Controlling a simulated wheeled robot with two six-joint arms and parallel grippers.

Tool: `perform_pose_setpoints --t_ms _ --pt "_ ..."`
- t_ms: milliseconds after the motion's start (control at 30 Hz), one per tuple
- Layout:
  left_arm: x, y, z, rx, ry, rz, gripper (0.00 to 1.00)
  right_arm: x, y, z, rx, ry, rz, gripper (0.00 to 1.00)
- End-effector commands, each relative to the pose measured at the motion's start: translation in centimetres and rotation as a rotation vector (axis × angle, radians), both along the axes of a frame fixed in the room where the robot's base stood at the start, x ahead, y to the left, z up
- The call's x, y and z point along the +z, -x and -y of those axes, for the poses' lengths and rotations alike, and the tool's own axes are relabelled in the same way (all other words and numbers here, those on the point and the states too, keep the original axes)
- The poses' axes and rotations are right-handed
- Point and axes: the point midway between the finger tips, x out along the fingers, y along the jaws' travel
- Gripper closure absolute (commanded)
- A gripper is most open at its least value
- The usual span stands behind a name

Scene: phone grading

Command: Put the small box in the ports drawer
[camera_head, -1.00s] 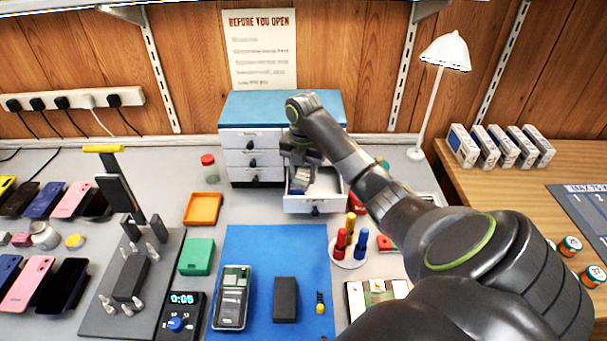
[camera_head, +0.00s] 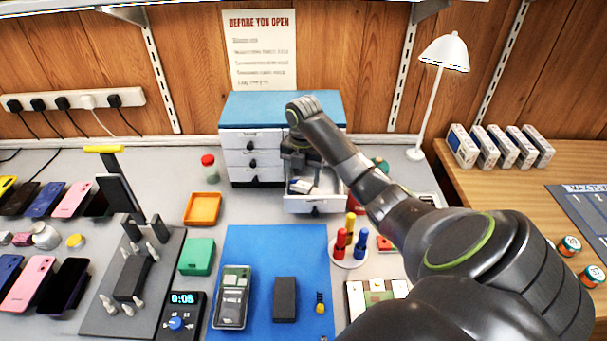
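The small box (camera_head: 301,187), white with some blue and dark parts, lies inside the pulled-out drawer (camera_head: 316,206) of the blue-topped cabinet. It rests near the left side of that drawer. I cannot read the drawer's label. My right gripper (camera_head: 300,163) is above the back of the drawer, clear of the box. Its fingers look spread and empty, though they are small and dark here. My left gripper is not in view.
The cabinet (camera_head: 235,160) has its other drawers closed. My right arm crosses the bench's right side. A red-capped jar (camera_head: 209,168) and orange tray (camera_head: 203,209) stand left of the cabinet. A blue mat (camera_head: 262,255), a screwdriver stand (camera_head: 346,252) and a lamp (camera_head: 444,52) are nearby.

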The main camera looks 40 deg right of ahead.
Motion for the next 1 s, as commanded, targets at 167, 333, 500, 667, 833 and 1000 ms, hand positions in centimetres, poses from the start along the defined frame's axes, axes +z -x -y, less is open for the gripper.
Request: perform_pose_setpoints --t_ms 167,333,500,667,833,1000 --pt "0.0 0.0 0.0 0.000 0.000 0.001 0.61 -0.4 0.2 -0.1 0.000 -0.006 -0.009 0.41" --pt "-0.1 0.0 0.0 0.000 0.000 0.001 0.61 0.4 0.2 -0.1 0.000 -0.005 -0.008 0.41" --pt "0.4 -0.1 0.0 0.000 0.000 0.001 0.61 3.0 0.0 -0.1 0.000 -0.003 -0.003 0.41" --pt "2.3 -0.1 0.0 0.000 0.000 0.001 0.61 5.4 0.1 -0.1 -0.001 -0.003 -0.006 0.41" --pt "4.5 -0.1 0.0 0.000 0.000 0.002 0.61 7.6 0.1 -0.1 -0.001 -0.003 -0.005 0.41" --pt "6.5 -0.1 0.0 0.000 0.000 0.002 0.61 9.7 0.1 0.0 -0.001 -0.003 -0.004 0.41"
